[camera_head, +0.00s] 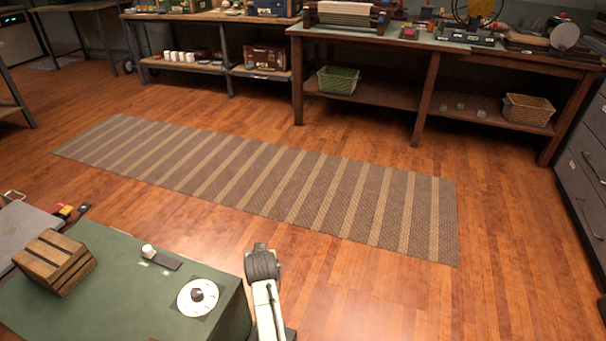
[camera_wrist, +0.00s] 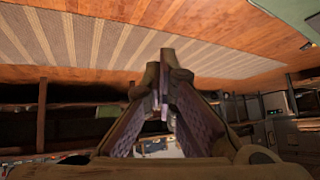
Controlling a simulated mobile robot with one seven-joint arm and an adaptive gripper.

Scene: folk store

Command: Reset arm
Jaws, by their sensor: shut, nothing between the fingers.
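My gripper (camera_wrist: 163,95) shows in the wrist view, with its two dark fingers converging and meeting at the tips. It is shut with nothing between the fingers. It is in free air, apart from the furniture seen behind it. In the head view, a part of my arm with a dark rounded joint and a pale link stands at the bottom centre, just right of the green table's corner. My fingers cannot be made out in the head view.
A green-topped table (camera_head: 110,300) at lower left bears a wooden crate (camera_head: 55,262), a white round dial (camera_head: 198,297) and a small white knob (camera_head: 148,251). A striped rug (camera_head: 270,185) covers open floor. Workbenches (camera_head: 420,45) line the back; grey drawers (camera_head: 585,170) stand right.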

